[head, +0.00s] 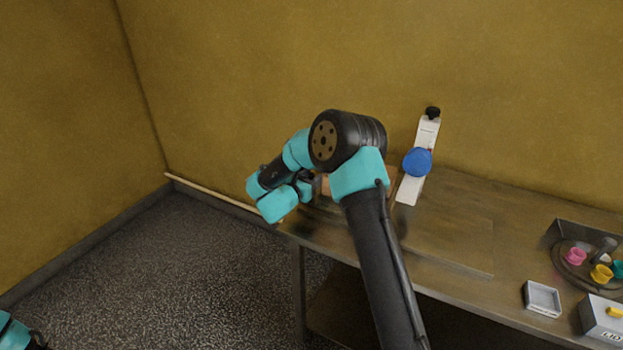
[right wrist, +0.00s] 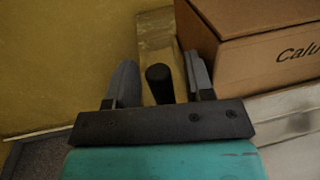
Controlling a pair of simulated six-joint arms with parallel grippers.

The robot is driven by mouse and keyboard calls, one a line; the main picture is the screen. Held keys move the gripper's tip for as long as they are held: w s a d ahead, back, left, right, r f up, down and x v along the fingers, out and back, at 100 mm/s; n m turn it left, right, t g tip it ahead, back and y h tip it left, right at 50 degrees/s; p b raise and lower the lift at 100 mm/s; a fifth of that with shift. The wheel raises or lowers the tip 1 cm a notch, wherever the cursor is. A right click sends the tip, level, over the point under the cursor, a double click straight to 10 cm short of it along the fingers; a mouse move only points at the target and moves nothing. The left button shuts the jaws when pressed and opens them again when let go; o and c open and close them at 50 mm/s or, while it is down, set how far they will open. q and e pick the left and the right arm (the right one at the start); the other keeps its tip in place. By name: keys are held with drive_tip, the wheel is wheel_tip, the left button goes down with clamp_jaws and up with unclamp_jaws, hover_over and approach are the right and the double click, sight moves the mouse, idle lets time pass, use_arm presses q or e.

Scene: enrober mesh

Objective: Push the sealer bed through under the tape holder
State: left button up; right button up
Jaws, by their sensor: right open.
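The tape holder (head: 409,190), a white upright with a blue disc (head: 417,161) and a black top, stands at the back of the table. My right gripper (head: 307,184) is over the table's left end, left of the holder, partly hidden by my own arm. In the right wrist view its two fingers (right wrist: 160,80) are open, with a dark upright cylinder like a handle (right wrist: 159,84) between them. Contact cannot be told. A cardboard box (right wrist: 265,45) is just right of the fingers. The sealer bed is mostly hidden behind my arm in the head view. Part of my left arm (head: 14,333) shows at the lower left corner.
The wooden table (head: 455,215) is clear right of the holder. At its right end are a small grey tray (head: 542,298), a round stand with coloured cups (head: 575,256) and a grey box (head: 604,322). A yellow wall (head: 510,80) is close behind.

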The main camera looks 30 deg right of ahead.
drive_tip(key=shift+c, duration=0.3)
clamp_jaws()
idle(0.3)
